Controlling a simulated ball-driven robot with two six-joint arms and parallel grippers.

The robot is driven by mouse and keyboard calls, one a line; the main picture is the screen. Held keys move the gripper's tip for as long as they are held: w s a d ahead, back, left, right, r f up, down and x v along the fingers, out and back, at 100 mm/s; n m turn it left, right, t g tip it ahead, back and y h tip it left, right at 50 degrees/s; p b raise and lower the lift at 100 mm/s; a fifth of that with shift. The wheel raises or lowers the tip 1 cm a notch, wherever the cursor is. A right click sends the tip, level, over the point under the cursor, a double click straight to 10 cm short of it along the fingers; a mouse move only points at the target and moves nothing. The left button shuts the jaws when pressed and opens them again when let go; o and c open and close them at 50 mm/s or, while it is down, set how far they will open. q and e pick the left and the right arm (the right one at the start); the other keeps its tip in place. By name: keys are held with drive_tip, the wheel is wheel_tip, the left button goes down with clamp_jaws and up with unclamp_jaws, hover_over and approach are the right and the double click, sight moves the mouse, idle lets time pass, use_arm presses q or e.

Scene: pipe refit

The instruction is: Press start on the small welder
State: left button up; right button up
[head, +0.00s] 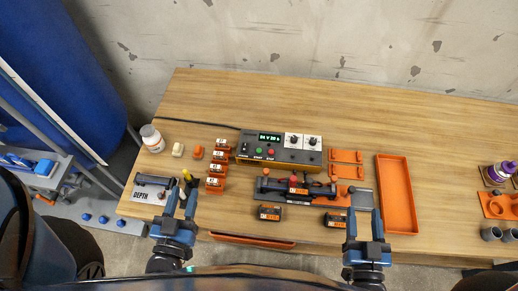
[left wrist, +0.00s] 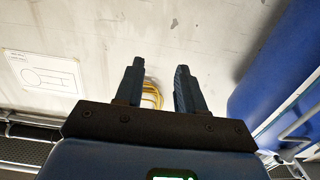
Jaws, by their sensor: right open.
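The small welder's control box (head: 283,159) stands near the middle of the wooden table. It has a lit green display (head: 269,137), a green button (head: 258,151) labelled START, a red button (head: 271,152) labelled STOP and two dials on white plates. My left gripper (head: 181,197) is at the table's front left, left of and nearer than the box, apart from the buttons. In the left wrist view its two fingers (left wrist: 160,82) are apart with nothing between them. My right gripper (head: 363,215) is open at the front, right of and nearer than the box.
Orange numbered blocks (head: 216,166) stand just left of the box. A dark clamp fixture (head: 296,189) lies in front of it. An orange tray (head: 397,194) is at right. The table behind the box is mostly clear.

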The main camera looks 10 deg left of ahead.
use_arm(q)
clamp_jaws()
idle(1.4)
